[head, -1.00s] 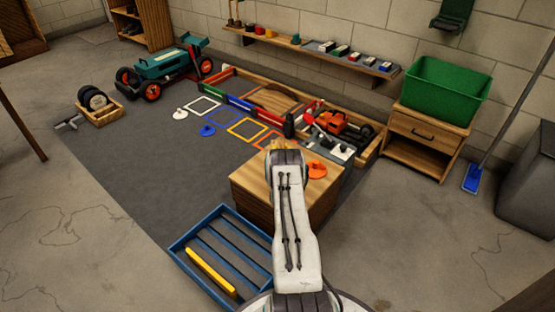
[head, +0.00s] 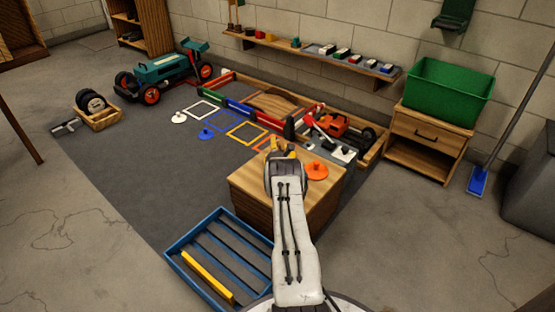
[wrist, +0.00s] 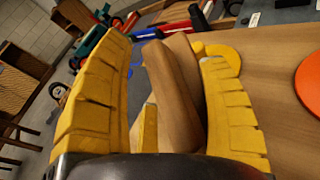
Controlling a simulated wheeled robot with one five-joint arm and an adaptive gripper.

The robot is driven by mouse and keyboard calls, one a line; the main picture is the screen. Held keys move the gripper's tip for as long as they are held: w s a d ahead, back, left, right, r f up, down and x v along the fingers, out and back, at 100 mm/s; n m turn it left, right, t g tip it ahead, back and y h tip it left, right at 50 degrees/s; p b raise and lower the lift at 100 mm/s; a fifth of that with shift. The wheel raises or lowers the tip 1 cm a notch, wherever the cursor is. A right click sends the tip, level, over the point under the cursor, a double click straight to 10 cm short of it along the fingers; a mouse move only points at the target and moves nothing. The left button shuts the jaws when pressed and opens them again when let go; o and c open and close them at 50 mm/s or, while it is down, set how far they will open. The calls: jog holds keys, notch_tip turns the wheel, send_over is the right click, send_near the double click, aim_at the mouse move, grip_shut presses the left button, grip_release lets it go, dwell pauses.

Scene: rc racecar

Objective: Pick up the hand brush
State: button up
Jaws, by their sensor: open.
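My gripper (wrist: 178,105) is open, with its yellow ribbed fingers spread wide on both sides of a brown wooden piece. That piece, which looks like the handle of the hand brush (wrist: 168,88), stands between the fingers without clear contact. Its bristles cannot be made out. In the head view my gripper (head: 283,150) is at the back of the wooden box (head: 246,182), over its top. The brush is hidden behind my arm there.
An orange disc (head: 316,171) lies on the box, right of my gripper. A blue tray (head: 181,244) with a yellow bar (head: 207,276) is on the floor at the front left. A green bin (head: 448,92) sits on a wooden cabinet (head: 430,135) at the right. The dark mat (head: 140,180) has free room.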

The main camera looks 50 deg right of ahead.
jog(key=shift+f, duration=0.1)
grip_shut()
dwell(0.7)
